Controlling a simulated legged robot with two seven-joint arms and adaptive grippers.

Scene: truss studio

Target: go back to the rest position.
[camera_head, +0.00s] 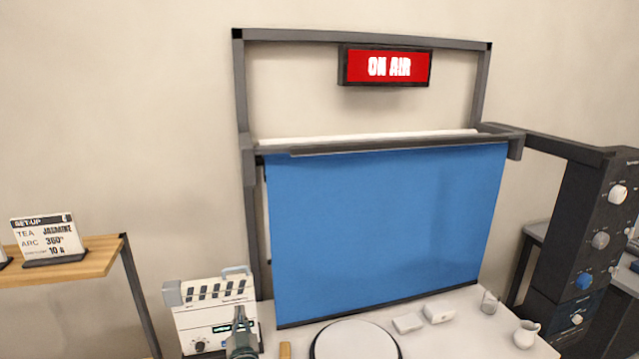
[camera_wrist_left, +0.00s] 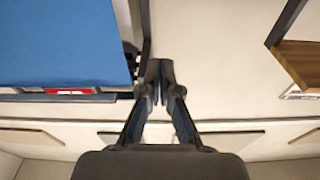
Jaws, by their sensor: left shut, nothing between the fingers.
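My left gripper (camera_head: 240,322) shows at the bottom of the head view, in front of the white clapper-style box (camera_head: 212,316). In the left wrist view the two dark fingers (camera_wrist_left: 160,82) meet at their tips, with nothing between them. Past the fingertips that view shows the blue backdrop (camera_wrist_left: 60,45) on the left and pale wall. My right gripper is not in either view.
A blue backdrop (camera_head: 390,225) hangs behind a white table (camera_head: 455,335) with a round turntable (camera_head: 355,342), small white blocks (camera_head: 438,312) and a pitcher (camera_head: 526,334). A wooden shelf (camera_head: 95,262) stands left, a dark knobbed panel (camera_head: 590,240) right. A red sign (camera_head: 388,67) hangs above.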

